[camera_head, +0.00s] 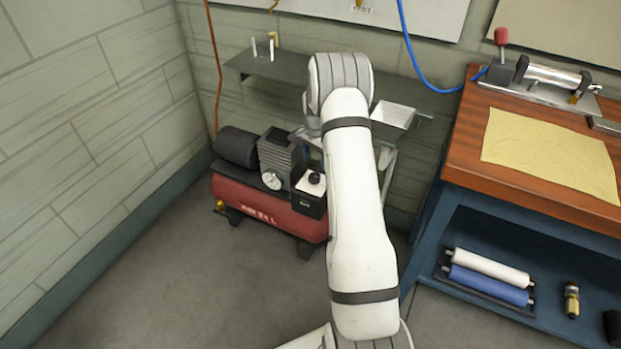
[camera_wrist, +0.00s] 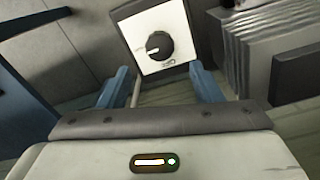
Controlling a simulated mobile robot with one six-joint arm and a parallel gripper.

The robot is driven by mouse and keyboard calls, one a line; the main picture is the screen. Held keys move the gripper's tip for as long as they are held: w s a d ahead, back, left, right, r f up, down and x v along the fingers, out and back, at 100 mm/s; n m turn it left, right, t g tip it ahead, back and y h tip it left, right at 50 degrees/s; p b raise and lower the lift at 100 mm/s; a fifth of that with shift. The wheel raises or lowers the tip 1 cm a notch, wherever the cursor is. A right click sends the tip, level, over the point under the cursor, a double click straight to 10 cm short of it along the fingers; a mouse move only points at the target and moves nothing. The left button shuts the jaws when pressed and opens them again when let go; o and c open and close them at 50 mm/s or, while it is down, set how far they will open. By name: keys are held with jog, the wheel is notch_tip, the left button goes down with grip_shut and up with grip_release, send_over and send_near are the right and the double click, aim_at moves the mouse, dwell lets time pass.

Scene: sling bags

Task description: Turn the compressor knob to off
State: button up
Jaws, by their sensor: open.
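The compressor (camera_head: 255,205) stands on the floor by the wall, with a red tank and a black switch box (camera_head: 309,203) on top. The box's white face carries a round black knob (camera_head: 315,178). In the wrist view the knob (camera_wrist: 159,46) faces me from the white plate (camera_wrist: 179,18), and its white pointer mark points left. Small marking sits below right of the knob, too small to read. My gripper (camera_wrist: 160,68) is open, its two blue fingers apart, with the knob between and beyond them. Nothing is held. In the head view my arm hides the gripper.
The finned motor block (camera_head: 281,155) and a gauge (camera_head: 272,180) sit left of the switch box. A dark shelf (camera_head: 265,68) with a white tray (camera_head: 393,114) is behind. A wooden-topped workbench (camera_head: 465,150) stands at right. Floor at front left is clear.

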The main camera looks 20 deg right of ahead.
aim_at(315, 176)
notch_tip(315, 176, down, 7)
jog(key=shift+b, duration=0.65)
jog(key=shift+c, duration=0.3)
